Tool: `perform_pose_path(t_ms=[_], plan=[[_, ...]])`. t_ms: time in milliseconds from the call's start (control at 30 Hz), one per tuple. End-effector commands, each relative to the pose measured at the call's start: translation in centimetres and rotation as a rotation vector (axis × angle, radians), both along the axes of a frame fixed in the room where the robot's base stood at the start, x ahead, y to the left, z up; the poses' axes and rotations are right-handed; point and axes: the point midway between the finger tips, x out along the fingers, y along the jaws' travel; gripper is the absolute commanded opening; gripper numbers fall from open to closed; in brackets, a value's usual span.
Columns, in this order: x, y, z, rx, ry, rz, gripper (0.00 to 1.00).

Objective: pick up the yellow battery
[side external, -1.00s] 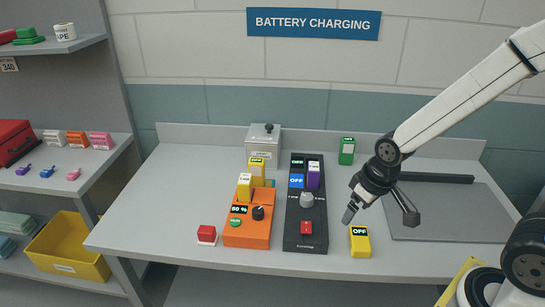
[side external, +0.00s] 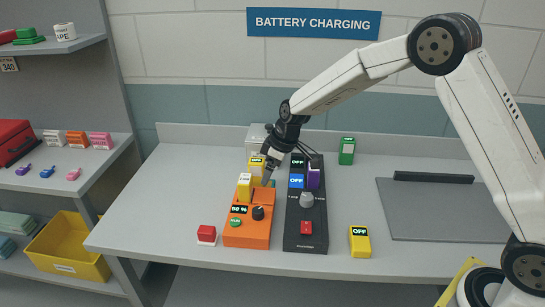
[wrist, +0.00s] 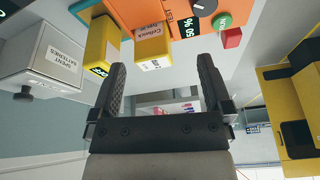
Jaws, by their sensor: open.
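Two yellow batteries stand upright at the orange charger: the front one (side external: 244,188) has a white label, and the rear one (side external: 256,167) has a dark display. In the wrist view they are the labelled one (wrist: 152,44) and the one with the display (wrist: 103,46). A third yellow block (side external: 360,243) with an "OFF" display lies on the bench at front right. My gripper (side external: 288,168) is open and empty, just right of the rear yellow battery. Its spread fingers also show in the wrist view (wrist: 165,70). I cannot tell whether a finger touches anything.
A grey lidded box (side external: 256,133) is behind. A red block (side external: 207,234) lies at left.

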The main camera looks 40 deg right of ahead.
Motion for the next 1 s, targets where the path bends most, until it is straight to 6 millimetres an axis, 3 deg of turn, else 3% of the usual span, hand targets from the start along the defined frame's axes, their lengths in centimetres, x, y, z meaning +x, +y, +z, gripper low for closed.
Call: perform_pose_path(t_ms=[100, 333, 667, 1000], plan=[[2.4, 0.7, -0.9, 0.012, -0.020, 0.072, 1.00], [5.2, 1.7, -1.8, 0.026, -0.054, 0.168, 1.00], [5.7, 1.9, -2.1, 0.029, -0.062, 0.189, 1.00], [6.3, 2.5, -4.1, 0.029, -0.061, 0.189, 1.00]])
